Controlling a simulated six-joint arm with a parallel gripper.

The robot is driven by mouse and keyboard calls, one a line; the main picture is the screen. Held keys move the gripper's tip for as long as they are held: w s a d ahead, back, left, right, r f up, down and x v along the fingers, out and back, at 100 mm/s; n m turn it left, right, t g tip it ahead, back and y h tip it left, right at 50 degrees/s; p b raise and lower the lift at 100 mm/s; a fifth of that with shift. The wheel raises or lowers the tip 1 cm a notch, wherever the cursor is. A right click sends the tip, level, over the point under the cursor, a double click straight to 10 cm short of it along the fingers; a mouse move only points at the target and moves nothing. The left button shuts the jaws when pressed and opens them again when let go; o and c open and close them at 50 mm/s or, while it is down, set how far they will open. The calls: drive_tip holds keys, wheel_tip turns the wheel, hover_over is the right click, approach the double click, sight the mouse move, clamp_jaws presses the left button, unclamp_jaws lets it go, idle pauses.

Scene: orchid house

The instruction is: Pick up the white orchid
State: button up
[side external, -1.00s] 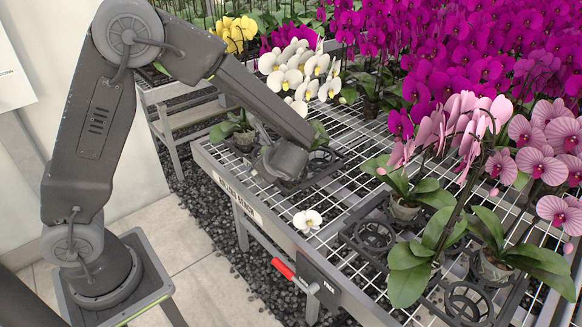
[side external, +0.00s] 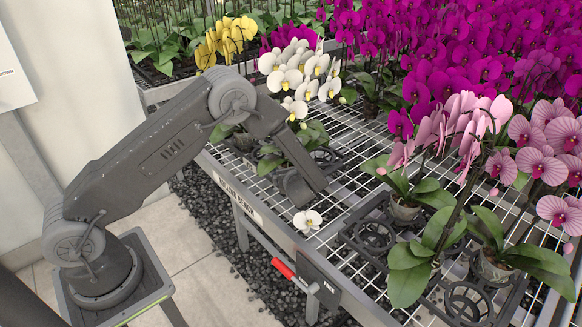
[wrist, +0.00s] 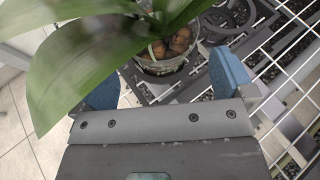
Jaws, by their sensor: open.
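The white orchid (side external: 300,72) stands at the left end of the wire bench, its arched spray of white blooms above green leaves (side external: 290,147). My gripper (side external: 303,186) is low over the bench beside its base, near the front edge; its fingers are hard to make out there. In the wrist view, the blue fingertips of my gripper (wrist: 164,85) are apart. A clear pot (wrist: 165,60) with brown bark and large green leaves (wrist: 85,65) lies just ahead, between and beyond the fingertips. I cannot see the blooms in that view.
A loose white bloom (side external: 307,220) lies at the front edge of the bench (side external: 335,130). Black pot carriers (side external: 372,235) hold pink orchids (side external: 465,135) at right. Dense magenta orchids (side external: 470,50) fill the back. A red-handled lever (side external: 284,268) projects below the front edge.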

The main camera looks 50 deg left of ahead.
drive_tip(key=x, duration=0.5)
drive_tip(key=shift+w+a+f, duration=0.1)
drive_tip(key=shift+w+f, duration=0.1)
drive_tip(key=shift+f, duration=0.15)
drive_tip(key=shift+r, duration=0.1)
drive_tip(key=c, duration=0.8)
drive_tip(key=shift+r, duration=0.1)
